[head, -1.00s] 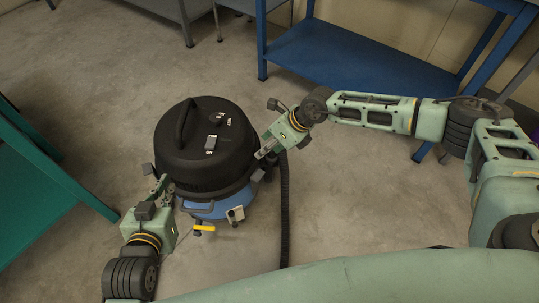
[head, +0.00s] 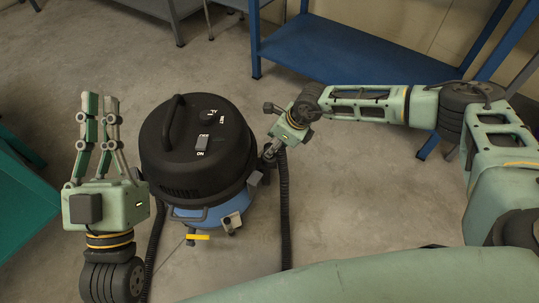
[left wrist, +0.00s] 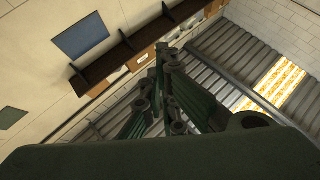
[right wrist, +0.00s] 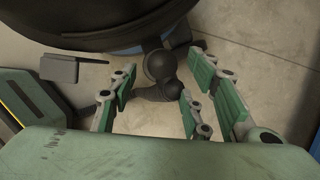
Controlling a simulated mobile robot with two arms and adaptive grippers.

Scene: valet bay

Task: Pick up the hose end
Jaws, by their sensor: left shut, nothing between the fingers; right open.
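A black corrugated hose (head: 285,205) runs down the right side of a vacuum cleaner (head: 195,155) with a black lid and blue tank. A dark hose length (head: 154,245) also shows at its lower left. I cannot tell which part is the free hose end. My right gripper (head: 268,154) is open at the vacuum's right side, by the hose's upper part. In the right wrist view a black rounded elbow-like piece (right wrist: 163,68) lies between its spread fingers; contact is unclear. My left gripper (head: 99,100) is shut and empty, raised left of the vacuum, fingers pointing up.
A blue shelf bench (head: 345,50) stands at the back right and a green one (head: 25,190) at the left edge. A yellow-tipped drain part (head: 198,237) sticks out at the tank's front. Concrete floor (head: 370,220) is clear on the right.

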